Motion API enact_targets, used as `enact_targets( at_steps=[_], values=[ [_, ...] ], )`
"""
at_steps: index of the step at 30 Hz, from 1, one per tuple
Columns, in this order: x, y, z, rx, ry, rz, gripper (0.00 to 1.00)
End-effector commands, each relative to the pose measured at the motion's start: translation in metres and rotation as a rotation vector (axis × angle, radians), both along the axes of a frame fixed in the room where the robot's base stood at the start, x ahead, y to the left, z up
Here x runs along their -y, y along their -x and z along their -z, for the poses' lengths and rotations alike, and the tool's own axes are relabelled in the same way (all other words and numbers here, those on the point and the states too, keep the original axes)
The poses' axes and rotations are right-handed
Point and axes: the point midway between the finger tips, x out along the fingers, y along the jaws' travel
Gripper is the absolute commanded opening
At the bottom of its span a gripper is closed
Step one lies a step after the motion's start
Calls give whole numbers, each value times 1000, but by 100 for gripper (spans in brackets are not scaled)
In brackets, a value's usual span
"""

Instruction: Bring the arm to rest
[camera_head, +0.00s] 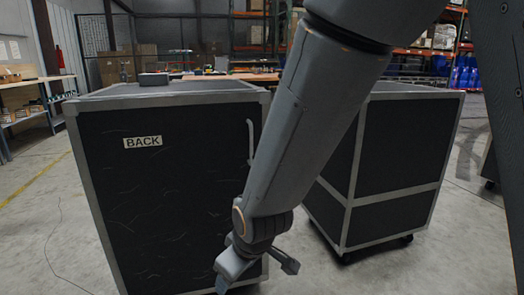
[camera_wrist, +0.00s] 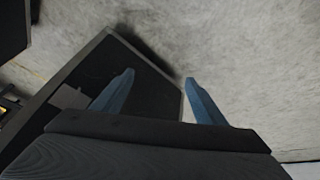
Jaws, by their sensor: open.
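My arm (camera_head: 318,115) reaches down from the top right across the middle of the head view. My gripper (camera_head: 257,283) hangs low at its end, in front of the lower right part of a black case marked BACK. In the wrist view my gripper (camera_wrist: 158,85) shows two blue fingers spread apart with nothing between them. Behind them are a dark case panel with a grey edge and the concrete floor. I cannot tell whether a finger touches the case.
The black case (camera_head: 165,200) with grey edges stands left of my arm. A second black case (camera_head: 395,165) on casters stands to the right. A workbench (camera_head: 30,95) is at the far left, with shelving behind. Bare concrete floor (camera_head: 455,235) lies at the right front.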

Motion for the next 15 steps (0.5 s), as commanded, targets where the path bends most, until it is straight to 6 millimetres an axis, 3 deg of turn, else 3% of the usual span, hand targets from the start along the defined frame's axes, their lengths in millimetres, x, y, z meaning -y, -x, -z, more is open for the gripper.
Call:
enact_targets(
  at_steps=[1, 6, 15],
  values=[
    [5, 19, -8, -55, 5, 34, 66],
    [25, 76, -22, -222, 43, 153, 66],
    [60, 151, -46, -414, 132, 320, 66]
  ],
)
